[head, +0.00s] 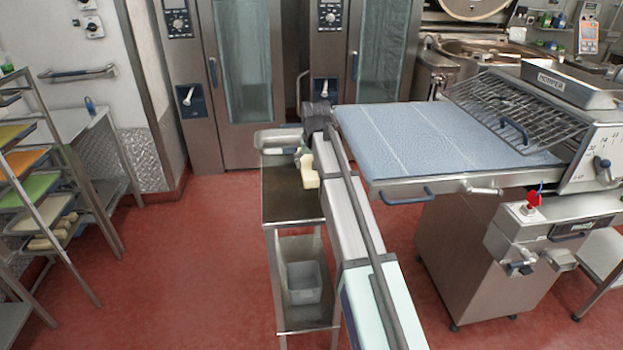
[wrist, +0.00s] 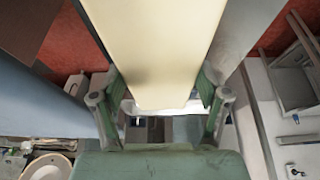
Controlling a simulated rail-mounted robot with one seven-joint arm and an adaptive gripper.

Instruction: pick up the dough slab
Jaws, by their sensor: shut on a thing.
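The dough slab is a pale cream block that fills the upper middle of the wrist view (wrist: 155,45). In the head view a small part of it (head: 308,174) shows beside my arm, over the steel side table (head: 288,198). My gripper (wrist: 160,92) is shut on the slab, with one green-grey finger on each side of it. In the head view my arm hides most of the gripper and part of the slab. I cannot tell whether the slab touches the tabletop.
The dough sheeter's blue belt (head: 430,140) stands close on the right, with a wire guard (head: 520,108) above it. A grey bin (head: 304,283) sits on the side table's lower shelf. A tray rack (head: 35,185) stands at the left. Red floor lies open between rack and table.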

